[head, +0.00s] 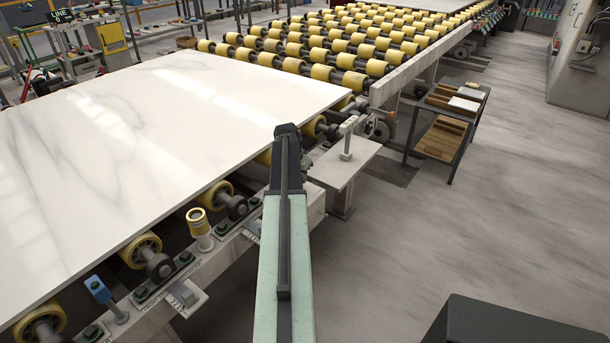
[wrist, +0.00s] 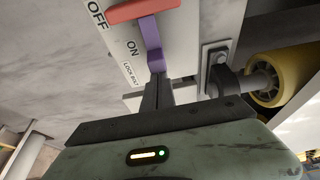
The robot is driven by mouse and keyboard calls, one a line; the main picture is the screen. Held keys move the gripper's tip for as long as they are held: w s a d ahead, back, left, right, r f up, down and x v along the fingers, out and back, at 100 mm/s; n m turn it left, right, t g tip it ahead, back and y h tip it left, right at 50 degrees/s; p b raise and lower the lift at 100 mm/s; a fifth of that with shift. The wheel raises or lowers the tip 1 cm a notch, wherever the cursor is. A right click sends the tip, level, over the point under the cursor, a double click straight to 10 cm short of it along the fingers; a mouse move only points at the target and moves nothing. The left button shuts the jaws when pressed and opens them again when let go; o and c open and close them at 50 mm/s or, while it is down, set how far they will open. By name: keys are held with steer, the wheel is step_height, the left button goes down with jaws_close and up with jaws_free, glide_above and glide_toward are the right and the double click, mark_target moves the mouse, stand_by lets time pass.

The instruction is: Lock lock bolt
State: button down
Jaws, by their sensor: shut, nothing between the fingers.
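In the wrist view a pale panel (wrist: 119,50) carries the words OFF, ON and LOCK BOLT. A red bar (wrist: 140,10) crosses the panel near the top of the picture, by the word OFF. A purple piece (wrist: 151,42) runs down from the red bar, past ON. My gripper (wrist: 157,80) is shut and empty, its tips at the lower end of the purple piece; I cannot tell if they touch. In the head view my gripper (head: 286,130) is beside the slab's edge, and my arm hides what lies behind it.
A white stone slab (head: 150,120) lies on yellow rollers at the left. A yellow roller (wrist: 285,75) and its bracket are close right of my gripper. A pale shelf with a post (head: 345,165) stands right of my arm.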

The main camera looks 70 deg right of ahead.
steer(key=shift+w+a, duration=0.1)
steer(key=shift+a, duration=0.05)
steer(key=shift+d, duration=0.25)
steer(key=d, duration=0.2)
steer(key=s+d+r, duration=0.1)
steer(key=shift+d+p, duration=0.35)
steer(key=shift+p, duration=0.05)
steer(key=p+v, duration=0.8)
steer(key=v, duration=0.1)
steer(key=shift+a+p, duration=0.2)
steer(key=shift+p, duration=0.15)
steer(key=shift+s, duration=0.1)
